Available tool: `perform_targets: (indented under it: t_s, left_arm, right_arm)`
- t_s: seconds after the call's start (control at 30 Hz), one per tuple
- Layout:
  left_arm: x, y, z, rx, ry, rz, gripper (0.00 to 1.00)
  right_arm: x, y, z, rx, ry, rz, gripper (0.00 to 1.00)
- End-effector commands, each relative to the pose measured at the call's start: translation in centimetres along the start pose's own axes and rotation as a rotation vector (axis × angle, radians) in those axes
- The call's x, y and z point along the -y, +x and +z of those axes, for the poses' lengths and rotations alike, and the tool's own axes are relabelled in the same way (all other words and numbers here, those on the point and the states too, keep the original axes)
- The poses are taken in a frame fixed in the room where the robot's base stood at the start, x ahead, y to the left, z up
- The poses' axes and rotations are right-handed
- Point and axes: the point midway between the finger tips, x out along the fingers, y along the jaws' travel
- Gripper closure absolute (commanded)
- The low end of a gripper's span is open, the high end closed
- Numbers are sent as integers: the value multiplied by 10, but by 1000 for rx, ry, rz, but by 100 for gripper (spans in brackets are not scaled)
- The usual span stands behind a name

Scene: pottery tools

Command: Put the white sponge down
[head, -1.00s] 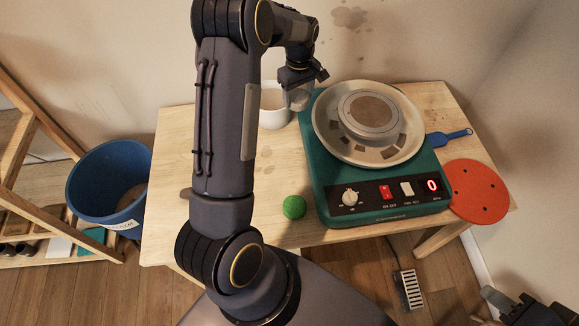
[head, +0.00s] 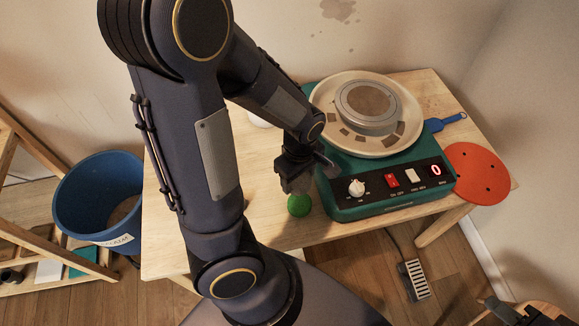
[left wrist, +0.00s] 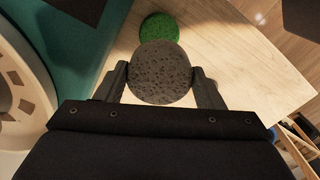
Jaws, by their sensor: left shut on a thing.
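In the head view the gripper hangs over the front of the wooden table, left of the teal pottery wheel, and mostly hides the sponge. A green sponge ball (head: 299,205) lies on the table just in front of the gripper. It also shows beyond the held sponge in the left wrist view (left wrist: 159,28). A dark part of my right gripper (head: 525,312) shows at the lower right corner; its fingers are not clear.
The pottery wheel (head: 345,205) with its cream splash pan (head: 400,143) fills the table's middle right. An orange disc (head: 478,172) and a blue-handled tool (head: 448,122) lie at the right. Bare wood (head: 265,185) shows left of the wheel.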

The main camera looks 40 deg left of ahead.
Motion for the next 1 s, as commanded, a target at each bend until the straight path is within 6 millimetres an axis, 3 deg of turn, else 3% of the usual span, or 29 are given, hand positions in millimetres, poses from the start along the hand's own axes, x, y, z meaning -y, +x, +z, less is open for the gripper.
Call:
perform_targets:
  t_s: [0.3, 0.43, 0.77, 1.0]
  left_arm:
    - [-37, 39, -70, -1, -7, -7, 49]
    - [-47, 64, -86, 0, -5, -5, 49]
    - [-60, 93, -107, 1, -1, -3, 49]
    - [-60, 122, -106, 0, 0, -3, 49]
  right_arm:
    - [-2, 4, 2, 0, 0, 0, 64]
    - [-2, 4, 2, 0, 0, 0, 64]
    - [-2, 3, 2, 0, 0, 0, 64]
    - [-2, 3, 2, 0, 0, 0, 64]
